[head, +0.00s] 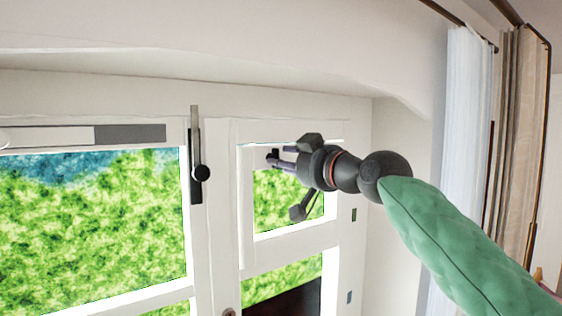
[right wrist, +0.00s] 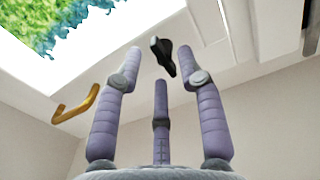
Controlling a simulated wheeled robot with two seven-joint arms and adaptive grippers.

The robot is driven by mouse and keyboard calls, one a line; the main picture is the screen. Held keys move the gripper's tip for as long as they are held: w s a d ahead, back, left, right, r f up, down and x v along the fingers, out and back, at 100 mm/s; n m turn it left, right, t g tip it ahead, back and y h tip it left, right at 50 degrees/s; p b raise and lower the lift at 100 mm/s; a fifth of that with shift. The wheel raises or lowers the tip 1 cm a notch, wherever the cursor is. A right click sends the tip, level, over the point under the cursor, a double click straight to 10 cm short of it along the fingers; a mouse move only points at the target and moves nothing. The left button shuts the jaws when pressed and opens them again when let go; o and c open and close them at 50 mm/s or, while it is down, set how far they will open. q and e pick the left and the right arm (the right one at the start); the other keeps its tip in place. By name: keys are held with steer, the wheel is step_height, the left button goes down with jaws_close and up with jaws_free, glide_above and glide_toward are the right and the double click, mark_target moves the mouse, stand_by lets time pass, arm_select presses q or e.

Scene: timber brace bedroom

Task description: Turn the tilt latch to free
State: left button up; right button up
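A small black latch (head: 273,154) sits on the upper part of the right window sash, by my right fingertips. In the right wrist view a dark latch (right wrist: 162,55) shows between and just beyond the fingertips, with pale frame behind it. My right gripper (head: 276,162) reaches in from the right. In the right wrist view its grey-purple fingers (right wrist: 159,74) stand apart, around the latch's line of sight. I cannot tell whether any finger touches it. My left gripper is out of view.
The white window frame (head: 225,200) surrounds bright panes with greenery outside. A brass-coloured handle (right wrist: 75,105) shows at left in the wrist view. A white curtain (head: 468,130) and beige curtain (head: 517,120) hang at right. A sloping white beam (head: 220,40) runs above.

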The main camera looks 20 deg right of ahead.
steer(key=v, duration=0.9)
steer(key=shift+s, duration=0.25)
steer(key=shift+d, duration=0.1)
